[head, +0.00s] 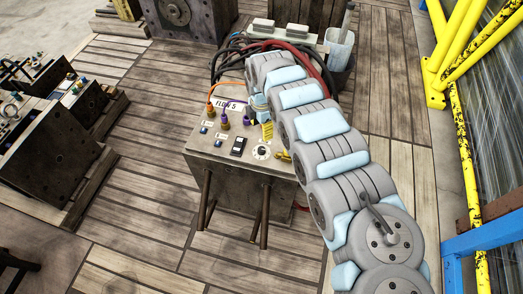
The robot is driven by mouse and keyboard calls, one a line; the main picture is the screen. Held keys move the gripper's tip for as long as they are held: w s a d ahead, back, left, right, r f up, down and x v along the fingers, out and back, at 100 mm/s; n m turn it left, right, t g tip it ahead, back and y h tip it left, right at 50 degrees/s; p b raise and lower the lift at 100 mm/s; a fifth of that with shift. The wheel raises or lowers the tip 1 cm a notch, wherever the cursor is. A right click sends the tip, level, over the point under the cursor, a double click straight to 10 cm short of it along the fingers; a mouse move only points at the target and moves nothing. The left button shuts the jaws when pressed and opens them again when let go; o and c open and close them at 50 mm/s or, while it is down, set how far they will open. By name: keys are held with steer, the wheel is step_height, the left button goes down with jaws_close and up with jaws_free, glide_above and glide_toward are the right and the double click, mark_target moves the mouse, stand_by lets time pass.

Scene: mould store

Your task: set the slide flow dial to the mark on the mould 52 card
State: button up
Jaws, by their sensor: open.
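The mould block (235,170) stands on the plank floor in the middle of the head view, with fittings on its top face. A white round dial with a dark centre (261,153) sits near its front right edge; its pointer and marks are too small to read. A white card (228,105) reads "FLOW 5", and its right end may be hidden by my arm. My gripper (261,119) points down over the block's back right part, behind the dial and apart from it. It is open and empty, with its fingers partly hidden. A small yellow tag (267,132) is just below it.
Purple and orange hose fittings (225,123) and a black switch (238,146) crowd the block's top. Red and black hoses (300,52) loop behind my arm. Other moulds (60,140) stand at left. A yellow guard rail (455,45) is at right. Floor in front is clear.

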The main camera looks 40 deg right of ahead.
mark_target(262, 149)
step_height(262, 149, down, 13)
steer(key=b, duration=0.4)
steer(key=shift+f+b, duration=0.1)
steer(key=shift+b, duration=0.2)
steer(key=shift+c, duration=0.3)
jaws_close()
